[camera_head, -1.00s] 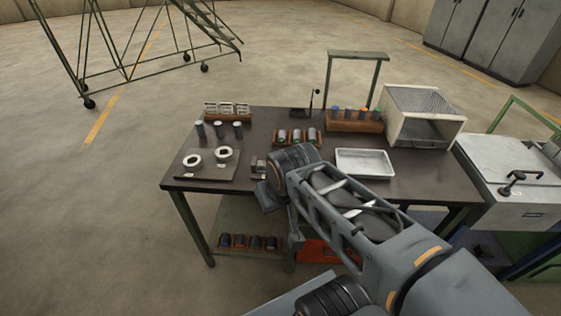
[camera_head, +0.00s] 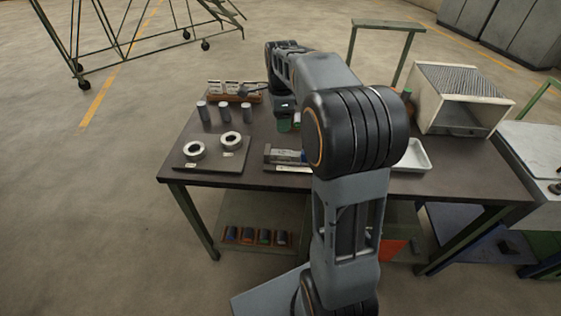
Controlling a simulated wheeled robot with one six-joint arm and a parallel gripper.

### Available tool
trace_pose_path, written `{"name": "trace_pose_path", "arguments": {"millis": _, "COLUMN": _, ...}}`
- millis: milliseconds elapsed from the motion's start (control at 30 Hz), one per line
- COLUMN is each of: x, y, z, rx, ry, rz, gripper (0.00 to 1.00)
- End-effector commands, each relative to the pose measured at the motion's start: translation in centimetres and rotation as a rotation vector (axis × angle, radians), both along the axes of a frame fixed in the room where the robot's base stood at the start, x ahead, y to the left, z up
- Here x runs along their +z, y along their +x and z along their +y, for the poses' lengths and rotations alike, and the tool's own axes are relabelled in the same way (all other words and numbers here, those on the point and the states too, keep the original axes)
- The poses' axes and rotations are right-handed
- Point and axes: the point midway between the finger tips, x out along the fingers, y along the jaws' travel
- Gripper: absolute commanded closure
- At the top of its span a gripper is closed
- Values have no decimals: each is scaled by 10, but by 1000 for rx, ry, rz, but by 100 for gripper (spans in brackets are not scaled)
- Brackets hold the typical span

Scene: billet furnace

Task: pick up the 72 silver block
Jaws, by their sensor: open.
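The number 72 cannot be read on any piece, so I cannot tell which one is the 72 silver block. A silver-grey block (camera_head: 297,119) shows in part beside my gripper, near a green-ended piece (camera_head: 284,125); the rest of that group is hidden by my arm. Three grey cylinders (camera_head: 224,112) stand upright at the left of the table. My gripper (camera_head: 285,108) is open, pointing down over the table's back middle, close to the green-ended piece. I cannot tell whether they touch. Its fingertips are small and unclear.
Two pale rings (camera_head: 231,139) lie on a dark plate (camera_head: 217,163) at the left. A vise-like fixture (camera_head: 284,155) is at the front. A white tray (camera_head: 413,157) and a white ridged box (camera_head: 457,99) are right. Several dark pieces (camera_head: 265,238) sit on the lower shelf.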

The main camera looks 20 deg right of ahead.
Motion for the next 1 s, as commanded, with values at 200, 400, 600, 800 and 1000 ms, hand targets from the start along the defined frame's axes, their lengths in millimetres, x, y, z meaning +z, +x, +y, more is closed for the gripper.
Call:
{"name": "trace_pose_path", "arguments": {"millis": 200, "x": -30, "y": 23, "z": -16, "rx": -239, "ry": 16, "rz": 44, "gripper": 38}}
{"name": "trace_pose_path", "arguments": {"millis": 400, "x": -64, "y": 25, "z": -17, "rx": -278, "ry": 18, "rz": 51, "gripper": 38}}
{"name": "trace_pose_path", "arguments": {"millis": 600, "x": -95, "y": 25, "z": -17, "rx": -275, "ry": 17, "rz": 49, "gripper": 38}}
{"name": "trace_pose_path", "arguments": {"millis": 800, "x": -110, "y": 26, "z": -17, "rx": -274, "ry": 18, "rz": 46, "gripper": 38}}
{"name": "trace_pose_path", "arguments": {"millis": 1000, "x": -125, "y": 25, "z": -14, "rx": -273, "ry": 17, "rz": 49, "gripper": 38}}
